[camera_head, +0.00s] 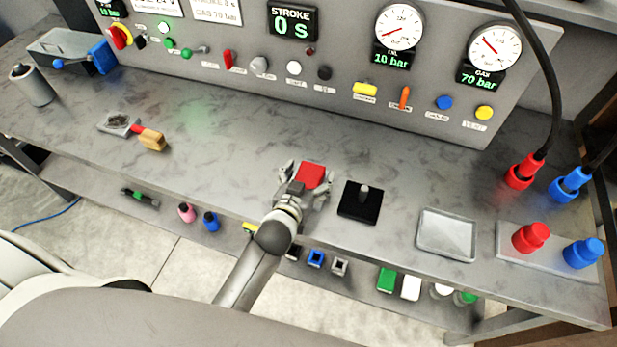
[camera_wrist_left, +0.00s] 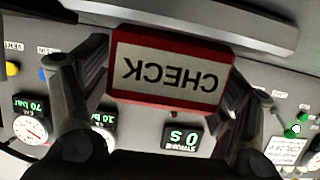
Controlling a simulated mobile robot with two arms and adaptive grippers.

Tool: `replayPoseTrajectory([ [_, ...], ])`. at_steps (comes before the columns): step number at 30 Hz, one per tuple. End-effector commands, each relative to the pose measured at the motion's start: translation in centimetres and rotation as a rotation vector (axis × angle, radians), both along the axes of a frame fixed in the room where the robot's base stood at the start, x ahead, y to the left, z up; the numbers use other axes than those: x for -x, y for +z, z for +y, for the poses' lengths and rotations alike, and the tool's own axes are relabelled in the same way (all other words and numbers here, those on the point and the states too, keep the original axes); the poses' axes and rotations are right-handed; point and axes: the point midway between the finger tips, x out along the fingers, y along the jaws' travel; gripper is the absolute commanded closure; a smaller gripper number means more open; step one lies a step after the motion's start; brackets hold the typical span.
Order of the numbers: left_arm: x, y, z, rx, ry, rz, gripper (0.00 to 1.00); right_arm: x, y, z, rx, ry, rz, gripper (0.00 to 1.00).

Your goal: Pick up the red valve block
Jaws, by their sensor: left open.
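The red valve block (camera_head: 312,174) shows as a small red box over the worktop, just beyond my left gripper (camera_head: 304,186) in the head view. In the left wrist view the red block (camera_wrist_left: 168,101) has a white face that reads CHECK upside down. My left gripper's fingers (camera_wrist_left: 168,85) are open, one on each side of the block. Whether either finger touches it I cannot tell. The block's underside is hidden, so I cannot tell if it rests on the worktop. My right gripper is not in view.
A black plate with a peg (camera_head: 360,202) stands right of the block. Further right are an empty metal tray (camera_head: 446,236) and red and blue connectors (camera_head: 531,238). A brush (camera_head: 150,138) lies left. The gauge panel (camera_head: 330,105) rises behind. The worktop between brush and block is clear.

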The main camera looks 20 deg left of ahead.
Motion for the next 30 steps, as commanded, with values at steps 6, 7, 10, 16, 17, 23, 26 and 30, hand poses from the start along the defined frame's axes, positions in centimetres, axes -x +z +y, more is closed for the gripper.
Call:
replayPoseTrajectory([
  [6,-0.08,-0.12,-0.01,0.000,0.000,0.001,0.18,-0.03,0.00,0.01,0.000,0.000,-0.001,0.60],
  [7,-0.08,-0.10,-0.01,0.000,0.000,0.001,0.18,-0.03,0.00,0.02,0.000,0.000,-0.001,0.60],
  [10,-0.07,-0.10,-0.01,0.000,0.000,0.001,0.31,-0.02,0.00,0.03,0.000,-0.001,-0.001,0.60],
  [16,-0.06,-0.09,-0.02,0.000,0.000,0.001,0.56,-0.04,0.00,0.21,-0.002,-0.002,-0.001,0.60],
  [17,-0.06,-0.09,-0.02,0.000,0.000,0.001,0.60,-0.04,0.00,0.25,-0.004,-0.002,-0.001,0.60],
  [23,-0.05,-0.08,-0.03,0.000,0.000,0.001,0.86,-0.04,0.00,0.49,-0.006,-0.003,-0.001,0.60],
  [26,-0.18,0.24,-0.07,0.002,-0.001,-0.007,0.94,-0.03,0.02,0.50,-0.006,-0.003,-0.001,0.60],
  [30,-0.18,0.24,-0.07,0.002,-0.001,-0.007,0.94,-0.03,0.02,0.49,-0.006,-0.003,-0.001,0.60],
])
